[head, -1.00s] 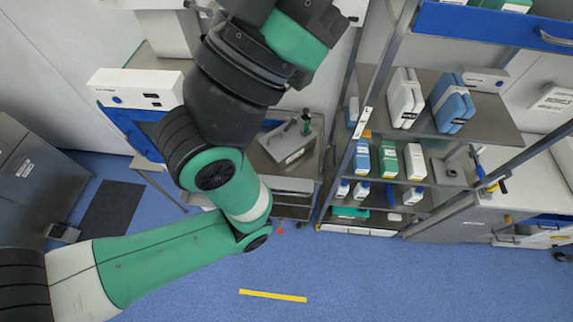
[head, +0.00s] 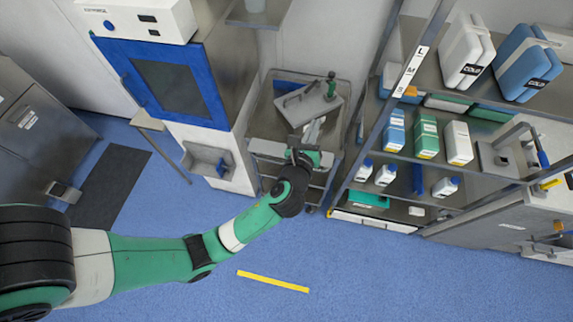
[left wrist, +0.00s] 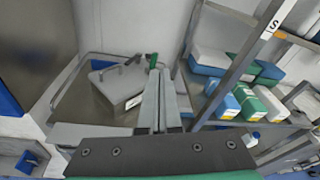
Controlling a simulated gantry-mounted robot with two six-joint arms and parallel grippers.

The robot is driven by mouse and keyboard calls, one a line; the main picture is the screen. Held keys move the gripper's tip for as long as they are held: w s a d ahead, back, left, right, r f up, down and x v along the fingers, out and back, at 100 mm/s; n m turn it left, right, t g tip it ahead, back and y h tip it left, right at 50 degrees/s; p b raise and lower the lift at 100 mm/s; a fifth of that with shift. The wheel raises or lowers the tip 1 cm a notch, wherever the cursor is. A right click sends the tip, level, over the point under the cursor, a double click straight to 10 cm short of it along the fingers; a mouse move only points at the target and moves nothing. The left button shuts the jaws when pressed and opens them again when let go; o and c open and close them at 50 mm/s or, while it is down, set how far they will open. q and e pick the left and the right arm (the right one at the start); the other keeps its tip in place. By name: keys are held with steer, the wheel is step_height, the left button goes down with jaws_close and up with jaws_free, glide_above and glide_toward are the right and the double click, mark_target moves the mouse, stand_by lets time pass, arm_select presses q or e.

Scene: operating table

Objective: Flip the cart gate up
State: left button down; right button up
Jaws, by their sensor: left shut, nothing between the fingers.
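The metal cart (head: 262,118) stands in the middle of the head view, with a raised rail around its top. In the left wrist view the cart top (left wrist: 88,108) lies ahead and left of the fingers. A grey box with a green-handled item (head: 310,102) sits on it. I cannot make out the gate clearly; my arm covers part of the cart's front. My left gripper (head: 316,126) is at the cart's front right, its fingers pointing toward the box. In the left wrist view the gripper (left wrist: 160,74) is shut and empty. Contact with the cart cannot be told. My right gripper is not in view.
A shelf rack (head: 395,165) with bottles and boxes stands close on the right. A white cabinet with a blue-framed door (head: 165,85) stands on the left. Blue floor with a yellow strip (head: 273,281) is open in front.

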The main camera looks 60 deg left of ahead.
arm_select(q)
steer(key=s+f+m+g+b, duration=0.1)
steer(key=s+f+b, duration=0.3)
steer(key=f, duration=0.9)
steer(key=s+a+f+m+g+b, duration=0.1)
steer(key=s+f+b, duration=0.4)
steer(key=f, duration=0.8)
steer(key=shift+s+a+g, duration=0.15)
steer(key=shift+s+g, duration=0.25)
steer(key=shift+s, duration=0.3)
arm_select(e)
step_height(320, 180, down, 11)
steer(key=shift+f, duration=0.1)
arm_select(q)
steer(key=b+x, duration=0.3)
steer(key=x, duration=0.7)
steer(key=shift+b, duration=0.3)
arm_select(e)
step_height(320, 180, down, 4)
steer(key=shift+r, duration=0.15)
arm_select(q)
steer(key=shift+w+f, duration=0.1)
